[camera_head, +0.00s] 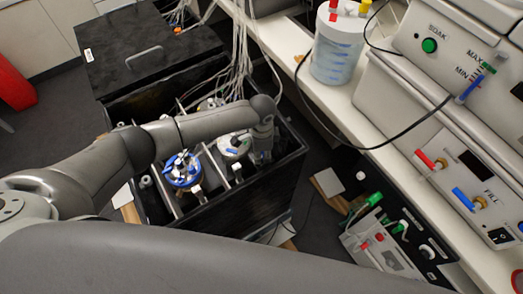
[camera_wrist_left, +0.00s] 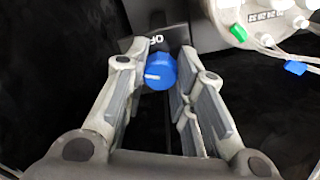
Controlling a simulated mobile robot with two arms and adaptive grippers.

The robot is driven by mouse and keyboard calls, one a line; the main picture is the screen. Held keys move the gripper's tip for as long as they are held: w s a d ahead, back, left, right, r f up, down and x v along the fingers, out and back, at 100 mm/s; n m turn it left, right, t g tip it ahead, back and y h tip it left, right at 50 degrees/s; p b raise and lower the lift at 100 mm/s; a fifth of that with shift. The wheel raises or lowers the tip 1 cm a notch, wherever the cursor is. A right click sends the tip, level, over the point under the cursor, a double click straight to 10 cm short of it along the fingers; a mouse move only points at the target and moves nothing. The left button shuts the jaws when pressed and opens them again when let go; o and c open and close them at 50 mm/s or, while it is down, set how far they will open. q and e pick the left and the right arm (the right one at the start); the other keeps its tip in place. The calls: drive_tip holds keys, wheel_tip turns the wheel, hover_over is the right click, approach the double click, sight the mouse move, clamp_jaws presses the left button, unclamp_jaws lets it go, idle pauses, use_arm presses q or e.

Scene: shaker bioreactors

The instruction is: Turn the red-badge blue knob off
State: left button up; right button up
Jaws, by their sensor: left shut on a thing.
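A blue knob (camera_wrist_left: 160,72) with a white pointer line shows in the left wrist view. It sits on a dark plate (camera_wrist_left: 128,44) with the letters "OF" partly visible above it; the rest of the label is covered. My left gripper (camera_wrist_left: 161,62) has a finger on each side of the knob and is shut on it. No red badge shows in the wrist view. In the head view my left gripper (camera_head: 262,147) points down inside the black tub (camera_head: 250,190), and the knob is hidden there. My right gripper is not in view.
A blue-topped vessel (camera_head: 182,170) and a white-topped vessel (camera_head: 233,146) stand in the tub close to my left arm. Tubes hang above the tub's far side. A bench (camera_head: 330,110) with equipment runs along the right. A black lid (camera_head: 150,50) lies behind.

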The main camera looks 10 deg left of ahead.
use_arm(q)
drive_tip(key=m, duration=0.2)
drive_tip(key=shift+m, duration=0.4)
drive_tip(key=m, duration=0.3)
drive_tip(key=shift+m, duration=0.3)
drive_tip(key=m, duration=0.6)
drive_tip(key=shift+m, duration=0.3)
drive_tip(key=o, duration=1.1)
drive_tip(key=shift+c, duration=0.2)
